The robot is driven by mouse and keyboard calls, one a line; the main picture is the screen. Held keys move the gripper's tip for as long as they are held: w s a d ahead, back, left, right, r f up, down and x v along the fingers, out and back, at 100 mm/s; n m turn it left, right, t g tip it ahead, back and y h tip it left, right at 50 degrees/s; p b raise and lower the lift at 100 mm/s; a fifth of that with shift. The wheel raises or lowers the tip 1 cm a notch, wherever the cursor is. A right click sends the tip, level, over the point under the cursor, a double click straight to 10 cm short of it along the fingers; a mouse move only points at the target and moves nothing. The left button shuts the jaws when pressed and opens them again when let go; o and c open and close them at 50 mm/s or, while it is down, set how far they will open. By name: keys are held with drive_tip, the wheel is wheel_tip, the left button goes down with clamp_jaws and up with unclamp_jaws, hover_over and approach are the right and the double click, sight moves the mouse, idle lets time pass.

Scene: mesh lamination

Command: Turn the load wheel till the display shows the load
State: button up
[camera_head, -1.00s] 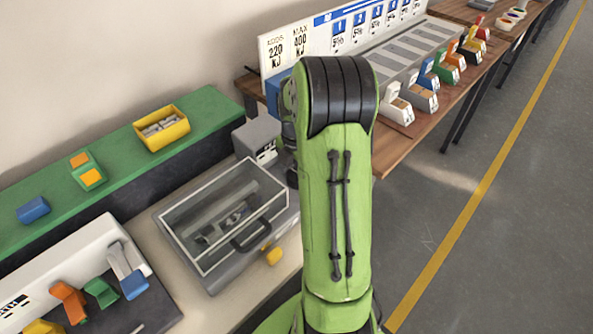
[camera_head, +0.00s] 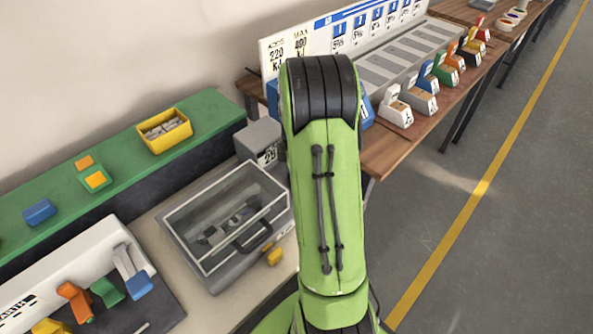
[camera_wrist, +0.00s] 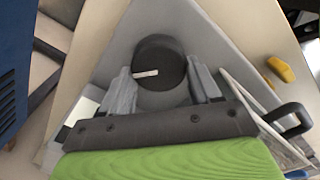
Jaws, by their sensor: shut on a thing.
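The load wheel (camera_wrist: 160,50) is a round black knob with a white mark, on a grey surface in the wrist view. My gripper (camera_wrist: 161,90) is shut on it, with one grey finger on each side. In the head view my green arm hides the wheel and the gripper. The display (camera_head: 270,154) is on the front of a small grey box (camera_head: 258,135) left of my arm. It shows dark characters, too small to read surely and partly cut off by my arm.
A clear-lidded case (camera_head: 228,222) with a dark handle stands in front of the display box. A yellow bin (camera_head: 165,131) sits on the green shelf (camera_head: 205,108) to the left. A bench (camera_head: 385,150) with a white sign board (camera_head: 290,47) and several coloured holders lies behind right. The floor right is clear.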

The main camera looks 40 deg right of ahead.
drive_tip(key=m, duration=0.3)
drive_tip(key=m+p, duration=0.1)
drive_tip(key=m, duration=0.2)
drive_tip(key=shift+w+d+r, duration=0.1)
drive_tip(key=shift+w+d, duration=0.05)
drive_tip(key=m, duration=0.6)
drive_tip(key=shift+d+p, duration=0.15)
drive_tip(key=shift+p, duration=0.15)
drive_tip(key=shift+m, duration=0.3)
drive_tip(key=o, duration=1.1)
drive_tip(key=shift+c, duration=0.2)
wheel_tip(320, 180, up, 16)
drive_tip(key=p, duration=0.3)
drive_tip(key=shift+p, duration=0.35)
drive_tip(key=shift+f, duration=0.2)
